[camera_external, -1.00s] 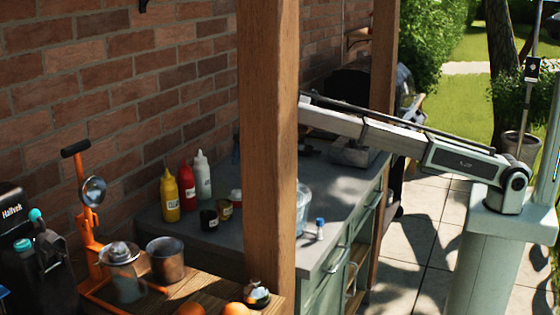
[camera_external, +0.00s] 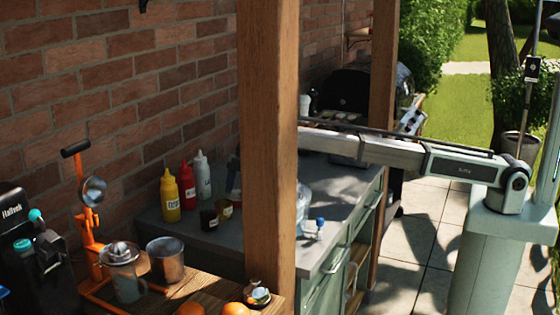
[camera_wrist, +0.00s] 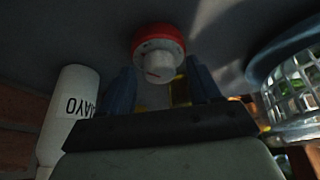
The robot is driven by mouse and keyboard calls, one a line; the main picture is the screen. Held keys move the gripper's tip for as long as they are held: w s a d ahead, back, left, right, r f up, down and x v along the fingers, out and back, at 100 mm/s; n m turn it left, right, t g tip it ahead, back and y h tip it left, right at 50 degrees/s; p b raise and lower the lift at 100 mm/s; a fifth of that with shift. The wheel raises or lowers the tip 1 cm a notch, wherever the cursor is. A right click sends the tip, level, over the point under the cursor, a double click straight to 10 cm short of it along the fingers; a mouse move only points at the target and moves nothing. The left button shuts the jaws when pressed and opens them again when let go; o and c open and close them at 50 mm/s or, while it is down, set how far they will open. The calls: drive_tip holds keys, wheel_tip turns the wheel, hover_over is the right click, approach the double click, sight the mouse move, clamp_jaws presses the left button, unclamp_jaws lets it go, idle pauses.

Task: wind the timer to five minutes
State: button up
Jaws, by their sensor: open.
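The timer (camera_wrist: 157,38) is red with a pale face and a white knob in the middle, at the top centre of the wrist view. A small dark mark shows on its face. My gripper (camera_wrist: 163,72) is open, with one dark blue finger on each side of the knob. The fingertips look close to the knob, but I cannot tell whether they touch it. Something yellow shows between the fingers. In the external view the wooden post hides most of my gripper, and I cannot clearly make out the timer there.
A white mayo bottle (camera_wrist: 68,115) stands left of my gripper in the wrist view, and a clear glass vessel (camera_wrist: 292,95) is close on the right. Red (camera_external: 187,184) and yellow (camera_external: 170,196) bottles and dark tins (camera_external: 210,219) stand on the grey counter. The wooden post (camera_external: 267,150) blocks the external view.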

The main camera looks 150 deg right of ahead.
drive_tip(key=shift+c, duration=0.3)
drive_tip(key=c, duration=0.9)
drive_tip(key=shift+c, duration=0.2)
drive_tip(key=shift+m, duration=0.4)
drive_tip(key=m+h, duration=0.1)
drive_tip(key=m, duration=0.2)
drive_tip(key=shift+a+g, duration=0.2)
drive_tip(key=shift+g, duration=0.1)
drive_tip(key=shift+m+g+h, duration=0.3)
drive_tip(key=shift+m+h, duration=0.3)
drive_tip(key=shift+m, duration=0.7)
